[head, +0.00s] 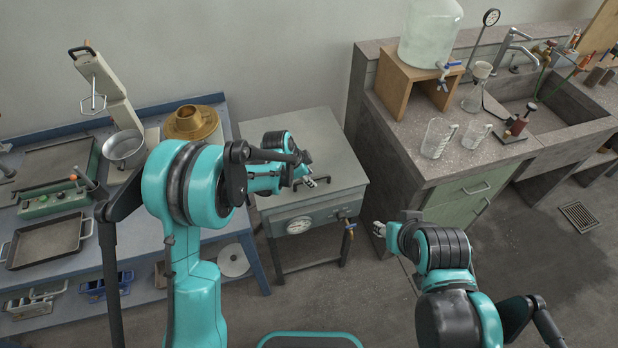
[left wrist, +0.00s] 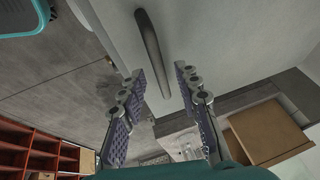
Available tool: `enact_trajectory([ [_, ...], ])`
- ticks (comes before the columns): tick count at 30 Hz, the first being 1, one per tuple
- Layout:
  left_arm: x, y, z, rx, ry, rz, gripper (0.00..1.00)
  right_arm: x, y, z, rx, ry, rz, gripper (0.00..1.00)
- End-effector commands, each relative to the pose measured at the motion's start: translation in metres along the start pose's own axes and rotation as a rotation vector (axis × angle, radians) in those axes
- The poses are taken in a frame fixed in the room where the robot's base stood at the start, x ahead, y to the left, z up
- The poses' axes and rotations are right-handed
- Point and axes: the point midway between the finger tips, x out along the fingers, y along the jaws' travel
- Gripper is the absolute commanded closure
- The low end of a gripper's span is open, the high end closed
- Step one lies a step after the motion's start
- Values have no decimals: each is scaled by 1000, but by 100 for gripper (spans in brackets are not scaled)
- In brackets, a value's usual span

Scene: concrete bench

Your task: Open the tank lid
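The tank (head: 325,212) is a grey metal box on legs in the middle of the head view, with a round gauge on its front. Its flat lid (head: 338,150) lies level on top and looks closed. In the left wrist view, a dark curved handle (left wrist: 150,45) stands out from the pale lid surface (left wrist: 215,40). My left gripper (head: 314,182) is over the lid; its fingers (left wrist: 160,73) are open, apart on either side of the handle's line. Contact with the handle cannot be told. My right gripper (head: 379,230) is right of the tank, away from it; its finger opening is unclear.
A blue bench (head: 75,265) with trays, a pan and a brass piece (head: 191,123) stands left of the tank. A stone sink counter (head: 455,160) with glass beakers stands to the right. A small tap (head: 349,228) sticks out from the tank's front right.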

Motion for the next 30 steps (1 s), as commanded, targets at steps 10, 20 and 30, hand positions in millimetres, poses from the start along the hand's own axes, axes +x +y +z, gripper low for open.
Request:
enact_trajectory([
  [10,0,0,0,0,0,0,96,0,0,0,0,0,0,60],
  [20,-3,-2,-1,-4,-1,7,100,-2,0,-2,0,0,0,60],
  [30,-55,-27,-23,-56,0,126,100,-33,0,-24,0,0,0,60],
])
